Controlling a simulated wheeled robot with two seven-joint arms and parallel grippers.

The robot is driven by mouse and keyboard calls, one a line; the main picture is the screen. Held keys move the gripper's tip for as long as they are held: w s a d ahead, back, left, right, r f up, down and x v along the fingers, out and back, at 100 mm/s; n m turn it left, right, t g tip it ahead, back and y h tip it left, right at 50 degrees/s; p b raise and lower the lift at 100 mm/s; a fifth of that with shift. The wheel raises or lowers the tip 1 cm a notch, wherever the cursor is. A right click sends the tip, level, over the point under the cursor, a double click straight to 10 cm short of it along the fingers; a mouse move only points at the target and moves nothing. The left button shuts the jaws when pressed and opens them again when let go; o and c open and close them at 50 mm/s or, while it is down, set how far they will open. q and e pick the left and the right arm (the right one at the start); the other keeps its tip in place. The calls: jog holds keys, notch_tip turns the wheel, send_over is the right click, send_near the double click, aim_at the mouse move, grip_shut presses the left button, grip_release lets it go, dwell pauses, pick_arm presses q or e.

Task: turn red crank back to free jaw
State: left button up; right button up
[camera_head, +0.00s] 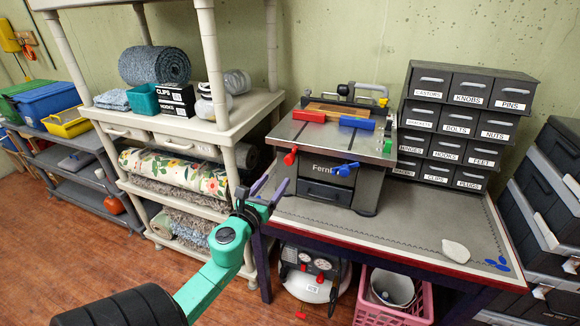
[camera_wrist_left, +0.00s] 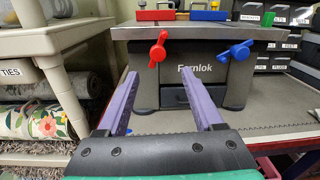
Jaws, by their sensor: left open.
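The red crank (camera_head: 290,156) sits on the front left of the grey Fernlok bench machine (camera_head: 325,177). It also shows in the left wrist view (camera_wrist_left: 158,47), up and ahead between my finger lines. A blue crank (camera_head: 346,169) is on the front right of the machine, also in the left wrist view (camera_wrist_left: 238,50). A red jaw block (camera_head: 309,116) and a blue jaw block (camera_head: 357,123) lie on top, by a wooden board (camera_head: 337,109). My left gripper (camera_head: 268,189) is open and empty, in front of and below the red crank, apart from it. My right gripper is not seen.
The machine stands on a workbench (camera_head: 420,232). A labelled drawer cabinet (camera_head: 460,120) stands to its right, and a white shelf (camera_head: 235,120) with rolled rugs is close on the left. A white stone-like object (camera_head: 456,251) lies on the bench. A pink crate (camera_head: 392,312) is below.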

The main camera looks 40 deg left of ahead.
aim_at(288, 162)
pick_arm(q)
jog(key=x, duration=1.1)
jog(key=shift+w+a, duration=0.1)
jog(key=shift+a, duration=0.1)
jog(key=shift+w, duration=0.3)
jog(key=shift+a+f, duration=0.1)
jog(key=shift+a, duration=0.05)
jog(key=shift+s, duration=0.1)
grip_shut()
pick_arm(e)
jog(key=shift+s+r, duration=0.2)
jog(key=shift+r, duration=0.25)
